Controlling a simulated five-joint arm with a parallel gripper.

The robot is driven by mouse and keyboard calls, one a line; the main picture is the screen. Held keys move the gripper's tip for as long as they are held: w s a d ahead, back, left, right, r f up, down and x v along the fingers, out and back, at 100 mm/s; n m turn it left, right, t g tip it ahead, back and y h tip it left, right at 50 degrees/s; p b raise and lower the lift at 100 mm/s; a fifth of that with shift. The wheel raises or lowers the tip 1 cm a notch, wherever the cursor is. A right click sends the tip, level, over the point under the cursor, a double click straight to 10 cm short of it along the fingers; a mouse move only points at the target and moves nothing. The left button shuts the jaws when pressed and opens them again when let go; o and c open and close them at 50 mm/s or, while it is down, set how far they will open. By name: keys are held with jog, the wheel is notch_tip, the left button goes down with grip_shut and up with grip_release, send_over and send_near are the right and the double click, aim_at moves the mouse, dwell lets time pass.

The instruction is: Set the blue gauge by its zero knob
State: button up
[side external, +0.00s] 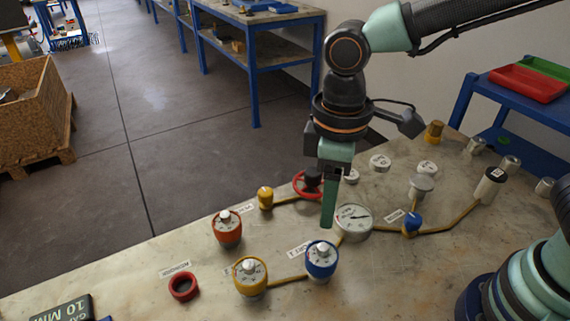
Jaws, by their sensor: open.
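The blue gauge (320,270) stands upright on the worktop, with a white dial face and a pale zero knob (321,247) on top. My gripper (328,218) points down, seen nearly edge-on, so its fingers overlap in the picture. It is open, with nothing visible in it. In the picture its tips are above the blue gauge and just left of a large white dial. I see no contact with the knob, but the tips' height above the worktop is hard to judge.
An orange-red gauge (228,234) and a yellow gauge (250,284) stand left of the blue one. The large white dial (353,218) is close behind right. A red handwheel (308,184), a blue valve knob (411,224) and yellow pipes surround them. A red ring (183,287) lies front left.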

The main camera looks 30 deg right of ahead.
aim_at(323, 246)
notch_tip(323, 246, down, 11)
jog(key=shift+r, duration=0.15)
dwell(0.4)
grip_shut()
